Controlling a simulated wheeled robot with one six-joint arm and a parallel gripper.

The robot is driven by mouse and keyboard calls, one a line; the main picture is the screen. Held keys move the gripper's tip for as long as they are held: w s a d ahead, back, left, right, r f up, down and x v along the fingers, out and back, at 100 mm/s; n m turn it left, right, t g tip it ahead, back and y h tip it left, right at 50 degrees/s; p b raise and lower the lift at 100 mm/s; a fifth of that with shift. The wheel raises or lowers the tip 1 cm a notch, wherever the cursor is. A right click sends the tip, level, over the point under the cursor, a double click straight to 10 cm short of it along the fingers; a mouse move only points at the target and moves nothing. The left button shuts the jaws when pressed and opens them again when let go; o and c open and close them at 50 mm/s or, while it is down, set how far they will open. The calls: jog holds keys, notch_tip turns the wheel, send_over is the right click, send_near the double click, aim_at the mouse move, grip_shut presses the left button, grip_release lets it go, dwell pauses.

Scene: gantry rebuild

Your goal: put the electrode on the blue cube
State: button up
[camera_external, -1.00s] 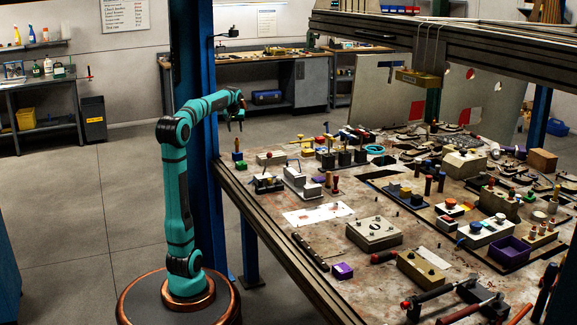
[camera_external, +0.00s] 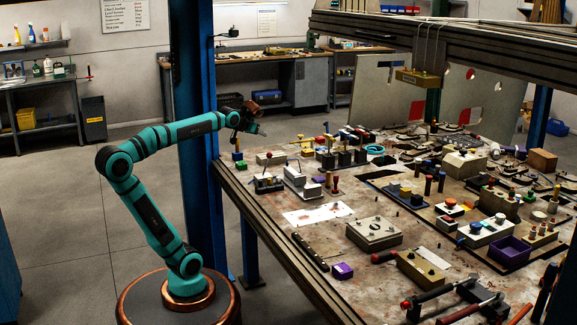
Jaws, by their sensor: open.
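A small dark blue block (camera_external: 238,156) stands at the table's far left corner, with a green piece beside its base. It looks like the blue cube. I cannot single out the electrode among the many small upright parts on the table. My gripper (camera_external: 258,129) is above and a little right of the blue block, beyond the blue post. It is open and tilted to the right. A copper-brown round part shows at my wrist; its exact shape is too small to tell. No object shows clearly between the fingers.
The cluttered table (camera_external: 270,204) holds several boxes, knobs and tools. A tall blue post (camera_external: 197,75) stands close to my arm. A grey gantry beam (camera_external: 410,37) with a hanging brass block (camera_external: 418,77) crosses above the table's far side. A white sheet (camera_external: 318,214) lies flat near the left edge.

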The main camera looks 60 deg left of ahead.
jog(key=s+d+m+t+h, duration=0.4)
jog(key=s+d, duration=0.8)
jog(key=d, duration=0.5)
jog(key=m+t, duration=0.1)
jog(key=t, duration=0.1)
jog(key=shift+s+f+m+t+h, duration=0.25)
jog(key=shift+f+m+t+h, duration=0.05)
jog(key=shift+f+t, duration=0.1)
jog(key=shift+d, duration=0.1)
